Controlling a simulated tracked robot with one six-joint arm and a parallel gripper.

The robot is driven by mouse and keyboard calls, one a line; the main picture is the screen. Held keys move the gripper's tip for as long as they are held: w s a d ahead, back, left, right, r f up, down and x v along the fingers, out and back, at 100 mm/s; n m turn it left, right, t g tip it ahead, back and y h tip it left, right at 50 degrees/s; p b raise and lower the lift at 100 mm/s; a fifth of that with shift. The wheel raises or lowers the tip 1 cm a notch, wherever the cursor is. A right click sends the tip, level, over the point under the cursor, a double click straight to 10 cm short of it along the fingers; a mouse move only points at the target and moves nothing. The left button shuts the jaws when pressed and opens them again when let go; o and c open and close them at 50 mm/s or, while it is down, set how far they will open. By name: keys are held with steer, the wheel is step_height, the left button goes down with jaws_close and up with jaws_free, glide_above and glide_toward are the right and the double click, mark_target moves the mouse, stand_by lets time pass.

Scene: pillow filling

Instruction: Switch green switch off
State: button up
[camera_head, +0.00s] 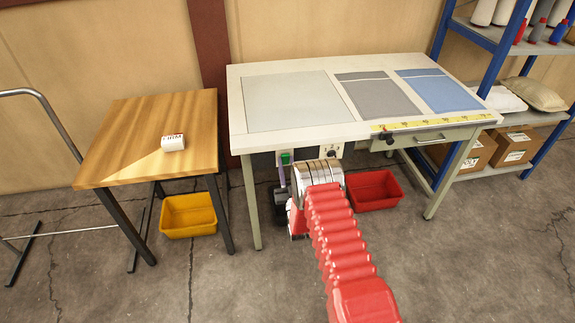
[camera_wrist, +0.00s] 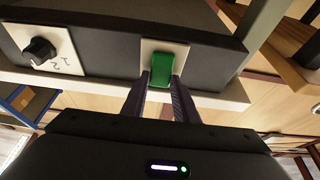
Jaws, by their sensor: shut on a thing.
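The green switch (camera_wrist: 162,70) sits on a white plate on the dark front panel in the wrist view. It also shows small under the table's front edge in the head view (camera_head: 286,158). My gripper (camera_wrist: 160,84) is at the switch, with its two dark fingers on either side of the switch's lower part, shut on it. In the head view my gripper (camera_head: 283,176) is just below the switch, partly hidden by my red arm. Whether the switch is on or off I cannot tell.
A black dial (camera_wrist: 40,50) sits on a white plate beside the switch. The white table (camera_head: 240,110) overhangs the panel. A red bin (camera_head: 375,190) stands below it. A wooden table (camera_head: 110,150) with a white mug (camera_head: 173,143) and a yellow bin (camera_head: 188,216) are at left.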

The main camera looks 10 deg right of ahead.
stand_by(0.4)
steer(key=o, duration=1.1)
steer(key=shift+c, duration=0.2)
steer(key=shift+s+f, duration=0.1)
